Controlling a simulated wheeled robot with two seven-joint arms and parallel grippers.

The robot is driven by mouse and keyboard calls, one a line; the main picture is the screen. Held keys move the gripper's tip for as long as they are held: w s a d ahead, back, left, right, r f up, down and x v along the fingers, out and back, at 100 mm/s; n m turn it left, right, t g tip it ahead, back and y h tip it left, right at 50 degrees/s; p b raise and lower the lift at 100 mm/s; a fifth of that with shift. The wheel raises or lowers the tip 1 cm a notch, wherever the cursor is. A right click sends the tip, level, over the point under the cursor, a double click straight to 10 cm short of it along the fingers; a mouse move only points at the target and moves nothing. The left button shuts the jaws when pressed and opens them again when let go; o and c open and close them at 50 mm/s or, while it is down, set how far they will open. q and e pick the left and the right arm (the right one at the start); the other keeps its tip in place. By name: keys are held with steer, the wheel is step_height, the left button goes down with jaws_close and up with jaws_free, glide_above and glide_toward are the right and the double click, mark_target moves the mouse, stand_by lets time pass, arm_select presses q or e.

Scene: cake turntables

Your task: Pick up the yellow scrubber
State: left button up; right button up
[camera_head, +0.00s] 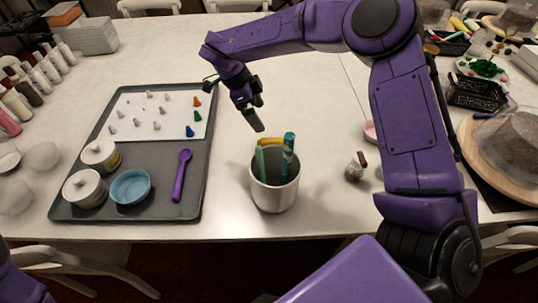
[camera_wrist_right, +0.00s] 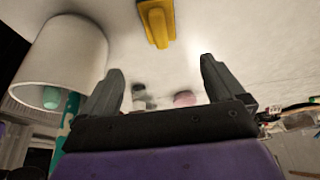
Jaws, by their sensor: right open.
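The yellow scrubber (camera_head: 269,141) shows just behind the rim of a white cup (camera_head: 272,195) in the head view, partly hidden by green-handled tools (camera_head: 288,150) in the cup. In the right wrist view the scrubber (camera_wrist_right: 157,22) lies on the white table, beyond my fingertips and roughly in line with the gap between them. My right gripper (camera_head: 257,122) is open and empty, above the table, behind and slightly left of the cup; its two fingers (camera_wrist_right: 160,72) stand apart in the wrist view. My left gripper is out of view.
The cup (camera_wrist_right: 62,60) stands close beside the right gripper in the wrist view. A grey tray (camera_head: 190,205) with jars, a blue bowl (camera_head: 130,187) and a purple spoon (camera_head: 181,175) is at left. A small brush (camera_head: 356,168) stands right of the cup. The table's back middle is clear.

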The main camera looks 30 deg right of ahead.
steer(key=b, duration=0.2)
glide_toward(270, 139)
steer(key=f, duration=0.1)
steer(key=x, duration=0.5)
steer(key=p+x, duration=0.1)
steer(key=x, duration=0.4)
steer(key=shift+s+d+f, duration=0.15)
steer(key=shift+d+f, duration=0.1)
steer(key=shift+d, duration=0.1)
steer(key=c, duration=1.2)
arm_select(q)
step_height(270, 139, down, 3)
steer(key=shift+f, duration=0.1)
arm_select(e)
steer(key=shift+o, duration=0.2)
step_height(270, 139, up, 10)
steer(key=shift+r, duration=0.1)
